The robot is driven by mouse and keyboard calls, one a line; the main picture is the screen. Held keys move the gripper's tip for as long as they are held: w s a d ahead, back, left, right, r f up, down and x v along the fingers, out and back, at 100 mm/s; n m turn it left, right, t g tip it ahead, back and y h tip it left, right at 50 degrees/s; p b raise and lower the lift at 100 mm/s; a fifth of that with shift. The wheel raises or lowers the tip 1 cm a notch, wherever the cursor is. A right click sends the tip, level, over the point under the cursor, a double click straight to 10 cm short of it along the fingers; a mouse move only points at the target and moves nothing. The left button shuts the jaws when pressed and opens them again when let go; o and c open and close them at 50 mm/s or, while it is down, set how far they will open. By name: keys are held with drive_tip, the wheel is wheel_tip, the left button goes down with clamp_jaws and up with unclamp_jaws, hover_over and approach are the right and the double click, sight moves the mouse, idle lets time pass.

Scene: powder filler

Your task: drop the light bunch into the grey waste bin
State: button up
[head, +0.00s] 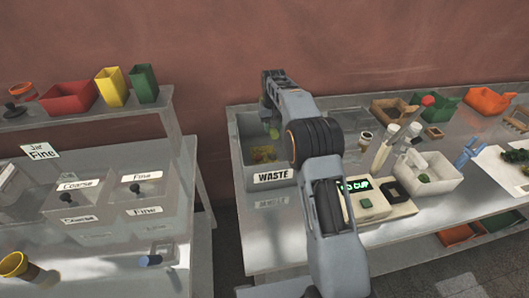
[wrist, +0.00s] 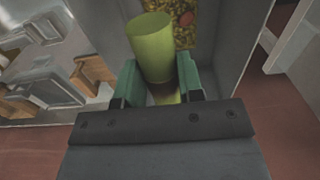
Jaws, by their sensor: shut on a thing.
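My gripper (wrist: 158,82) has its green fingers shut on the light bunch (wrist: 151,48), which shows as a smooth, pale yellow-green cylinder. It stands out between the fingertips over the bin's inside. In the head view, a small piece of the light bunch (head: 267,127) shows beside my arm, which hides most of my gripper. The grey waste bin (head: 241,140) is an open box with a WASTE label on its front. In the wrist view, its wall (wrist: 228,55) runs right of my gripper. Yellow-brown scraps with a reddish piece (wrist: 187,20) lie at its bottom.
Right of the bin on the bench are a display unit (head: 372,200), a white tub (head: 436,183) with tools, brown trays and an orange tray (head: 488,101). A shelf on the left holds red, yellow and green containers (head: 144,84). The wall is behind.

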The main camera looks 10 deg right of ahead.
drive_tip(key=o, duration=0.9)
drive_tip(key=shift+o, duration=0.2)
wheel_tip(320, 180, up, 12)
drive_tip(key=shift+p, duration=0.3)
